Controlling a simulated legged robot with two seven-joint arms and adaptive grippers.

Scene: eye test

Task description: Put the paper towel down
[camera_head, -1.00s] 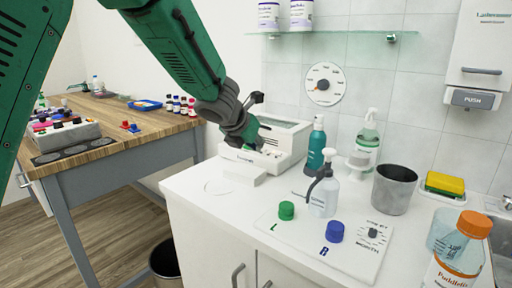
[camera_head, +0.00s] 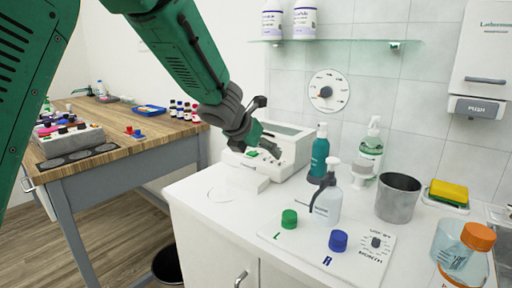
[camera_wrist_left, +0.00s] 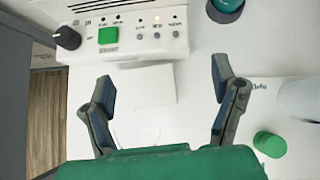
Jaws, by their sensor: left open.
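My left gripper (camera_head: 266,128) is open above the white counter, in front of a white machine (camera_head: 290,150). In the left wrist view its two fingers (camera_wrist_left: 165,95) stand wide apart with nothing held between them. A low white block or folded pad (camera_head: 247,179) lies on the counter in front of the machine. It also shows below the machine's panel in the left wrist view (camera_wrist_left: 145,88), beneath the gap between the fingers. It may be the paper towel, but I cannot tell for sure. My right gripper is not in view.
A pump bottle (camera_head: 328,200), teal bottle (camera_head: 319,155), grey cup (camera_head: 397,200) and orange-capped bottle (camera_head: 462,255) stand to the right. Green (camera_head: 289,219) and blue (camera_head: 338,241) caps sit near the front. A wooden table (camera_head: 110,150) is at left. The counter's front left is clear.

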